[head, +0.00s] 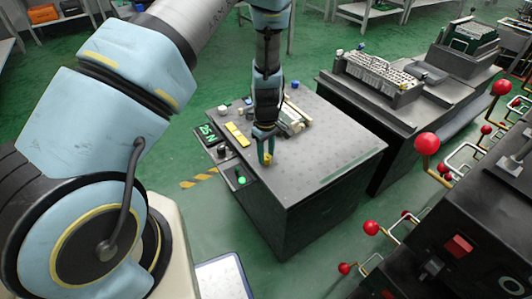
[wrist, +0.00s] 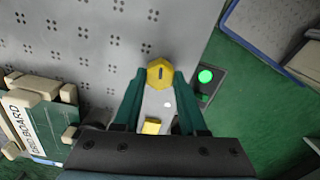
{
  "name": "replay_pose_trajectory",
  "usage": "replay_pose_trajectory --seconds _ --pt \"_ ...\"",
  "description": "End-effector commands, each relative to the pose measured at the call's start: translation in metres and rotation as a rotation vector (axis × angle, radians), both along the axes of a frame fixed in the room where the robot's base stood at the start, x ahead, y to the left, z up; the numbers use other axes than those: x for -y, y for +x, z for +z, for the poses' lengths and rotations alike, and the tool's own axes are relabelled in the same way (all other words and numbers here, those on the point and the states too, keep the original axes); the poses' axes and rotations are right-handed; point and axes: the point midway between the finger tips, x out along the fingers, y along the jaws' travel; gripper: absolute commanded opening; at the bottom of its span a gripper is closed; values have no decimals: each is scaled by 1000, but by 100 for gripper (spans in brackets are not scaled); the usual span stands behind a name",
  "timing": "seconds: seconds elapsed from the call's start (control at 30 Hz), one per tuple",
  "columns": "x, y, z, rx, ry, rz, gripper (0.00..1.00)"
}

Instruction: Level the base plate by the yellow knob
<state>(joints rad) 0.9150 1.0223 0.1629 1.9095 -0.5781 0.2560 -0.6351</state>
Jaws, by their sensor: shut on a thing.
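The yellow knob (wrist: 160,72) is faceted, with a dark slot mark on its face. It stands on the grey top of a dark cabinet, near the edge with the controls. My gripper (wrist: 160,82) points down and its green fingers are shut around the knob, one on each side. In the head view the knob (head: 267,158) shows as a small yellow spot between the fingertips of my gripper (head: 265,152). The grey base plate (wrist: 95,40) has groups of small dark holes. Its tilt cannot be told.
A small yellow block (wrist: 153,126) shows between my fingers, nearer the palm. A lit green button (head: 241,180) and a green display (head: 208,131) sit on the cabinet's edge. Red-knobbed levers (head: 426,143) stand at the right. A fixture labelled GRID BOARD (wrist: 30,125) is beside my gripper.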

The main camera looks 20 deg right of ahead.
Motion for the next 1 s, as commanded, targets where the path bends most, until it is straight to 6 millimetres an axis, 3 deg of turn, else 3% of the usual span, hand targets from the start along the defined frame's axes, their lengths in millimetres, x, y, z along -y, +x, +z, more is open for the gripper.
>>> replay_pose_trajectory --seconds 0.17,0.2,0.47,0.77,1.0 --pt "0 0 0 0 0 -1 0" --pt "0 0 0 0 0 -1 42" --pt "0 0 0 0 0 -2 71" --pt "0 0 3 0 -1 -2 71" --pt "1 1 38 3 -3 -3 71"
